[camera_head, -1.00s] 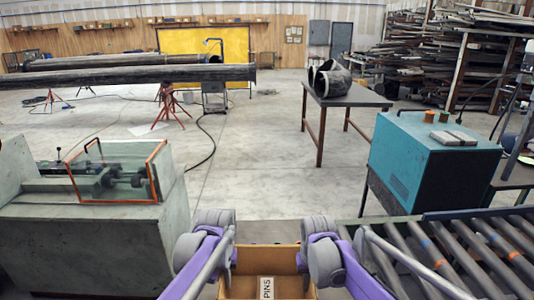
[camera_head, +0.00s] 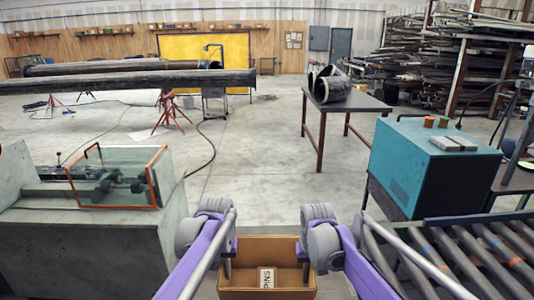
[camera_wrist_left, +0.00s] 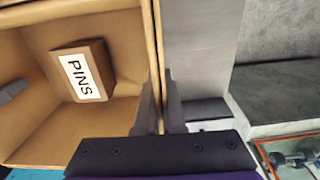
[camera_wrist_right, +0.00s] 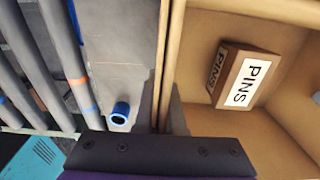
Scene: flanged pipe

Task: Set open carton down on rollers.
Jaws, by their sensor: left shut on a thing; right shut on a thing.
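The open carton (camera_head: 238,281) is tan and hangs between my two grippers at the bottom middle of the head view. A small brown box labelled PINS (camera_wrist_left: 83,71) lies inside it. My left gripper (camera_wrist_left: 162,105) is shut on the carton's left wall. My right gripper (camera_wrist_right: 163,105) is shut on the opposite wall. The carton looks level in the head view. The rollers (camera_head: 447,258) are grey bars at the lower right, right of the carton. They also show left of the carton wall in the right wrist view (camera_wrist_right: 62,60). The carton's underside is hidden.
A teal machine (camera_head: 425,165) stands behind the rollers. A grey machine with an orange-framed guard (camera_head: 118,177) stands at the left. A dark table (camera_head: 345,100) with a pipe elbow is further back. A blue-rimmed cylinder (camera_wrist_right: 121,112) lies near the rollers. The middle floor is open.

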